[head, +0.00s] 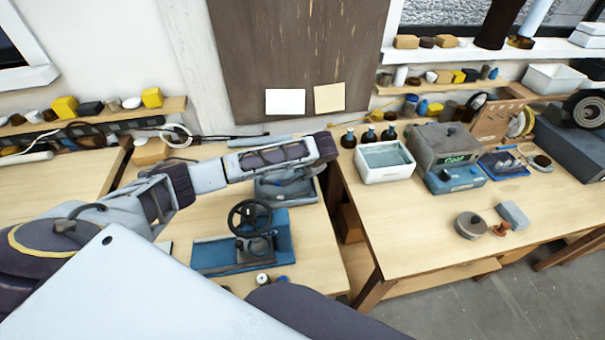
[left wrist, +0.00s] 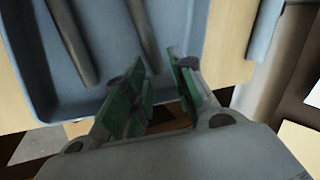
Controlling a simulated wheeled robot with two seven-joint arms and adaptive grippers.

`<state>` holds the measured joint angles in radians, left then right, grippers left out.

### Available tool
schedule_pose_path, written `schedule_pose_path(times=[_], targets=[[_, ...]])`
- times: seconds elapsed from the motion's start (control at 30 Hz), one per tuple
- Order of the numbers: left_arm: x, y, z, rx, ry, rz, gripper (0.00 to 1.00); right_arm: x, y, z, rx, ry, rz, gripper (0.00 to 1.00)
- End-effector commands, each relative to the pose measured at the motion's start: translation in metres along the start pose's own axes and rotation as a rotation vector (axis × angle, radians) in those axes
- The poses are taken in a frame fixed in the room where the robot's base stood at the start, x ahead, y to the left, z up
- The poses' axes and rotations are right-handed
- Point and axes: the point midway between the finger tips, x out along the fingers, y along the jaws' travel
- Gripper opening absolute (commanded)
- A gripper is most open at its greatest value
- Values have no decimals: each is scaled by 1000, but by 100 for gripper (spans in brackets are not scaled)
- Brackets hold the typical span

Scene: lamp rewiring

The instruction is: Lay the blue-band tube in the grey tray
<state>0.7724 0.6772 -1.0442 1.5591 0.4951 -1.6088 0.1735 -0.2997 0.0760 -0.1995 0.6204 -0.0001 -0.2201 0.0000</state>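The grey tray (head: 262,192) stands on the left bench, below the end of my left arm. In the left wrist view the tray (left wrist: 38,75) fills the upper left. Two dark grey tubes lie in it side by side, a left one (left wrist: 72,40) and a right one (left wrist: 143,35). No blue band shows on either, so I cannot tell which is the blue-band tube. My left gripper (left wrist: 162,75), with green pads, is open over the tray's near edge. The right tube's near end is close to its fingertips. My right gripper is not in view.
A blue fixture with a black handwheel (head: 250,217) stands in front of the tray. Small round parts (head: 262,279) lie near the bench's front edge. A gap separates this bench from the right bench (head: 400,230), which holds a white bin (head: 385,165) and a grey-green machine (head: 445,147).

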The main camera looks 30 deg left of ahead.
Motion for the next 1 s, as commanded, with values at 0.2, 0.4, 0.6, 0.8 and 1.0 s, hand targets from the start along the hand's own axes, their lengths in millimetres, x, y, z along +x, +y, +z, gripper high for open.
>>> schedule_pose_path(times=[0.2,0.4,0.6,0.8,1.0], targets=[[-28,0,-1,0,3,0,25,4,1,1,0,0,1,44],[-58,0,-1,-1,3,-1,25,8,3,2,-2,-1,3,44],[-85,-1,-1,-1,2,-1,25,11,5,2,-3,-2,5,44],[-100,0,0,-1,1,0,25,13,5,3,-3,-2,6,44],[-103,0,0,-1,-1,0,25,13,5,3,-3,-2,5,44]])
